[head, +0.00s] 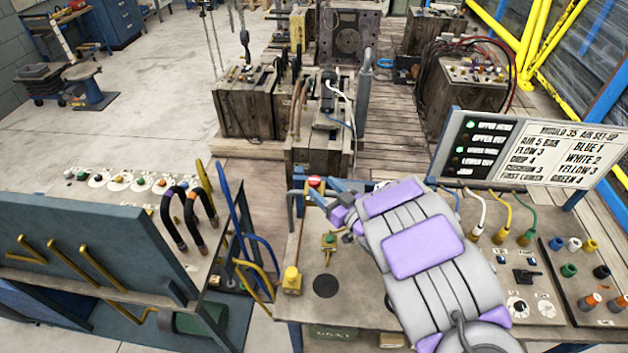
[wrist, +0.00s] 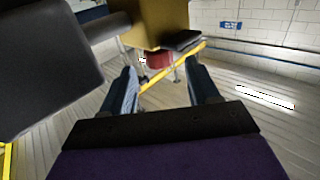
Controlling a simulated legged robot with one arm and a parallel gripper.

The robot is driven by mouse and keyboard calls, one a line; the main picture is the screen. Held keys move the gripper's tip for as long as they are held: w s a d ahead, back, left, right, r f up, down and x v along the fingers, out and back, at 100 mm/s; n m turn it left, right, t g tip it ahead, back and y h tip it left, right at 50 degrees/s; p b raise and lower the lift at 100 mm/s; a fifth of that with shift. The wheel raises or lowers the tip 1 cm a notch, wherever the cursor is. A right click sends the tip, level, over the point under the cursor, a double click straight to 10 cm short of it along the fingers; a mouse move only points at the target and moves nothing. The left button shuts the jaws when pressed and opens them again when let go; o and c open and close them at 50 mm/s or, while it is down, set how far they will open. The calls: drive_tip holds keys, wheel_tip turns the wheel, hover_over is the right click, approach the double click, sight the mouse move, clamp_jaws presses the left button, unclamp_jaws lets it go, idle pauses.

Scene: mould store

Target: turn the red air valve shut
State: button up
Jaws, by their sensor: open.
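The red air valve (head: 315,182) shows as a small red knob at the back left of the bench, just past my fingertips. My gripper (head: 322,192) reaches over the bench from the right, its blue fingers spread. In the wrist view my gripper (wrist: 160,68) is open and empty. A red round part (wrist: 158,60), likely the valve knob, shows between and beyond the fingertips, below a brass-coloured block (wrist: 152,22). I cannot tell whether a finger touches it. My purple and grey arm hides part of the bench top.
A yellow knob (head: 291,279) and a small green valve (head: 328,240) stand on the bench's left. A sign board (head: 530,150), coloured hoses and plugs are at right. A grey pipe (head: 291,207) rises beside the red valve. A dark block (wrist: 45,70) fills the wrist view's left.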

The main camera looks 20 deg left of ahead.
sight(318, 184)
drive_tip(key=shift+x, duration=2.55)
drive_tip(key=c, duration=0.9)
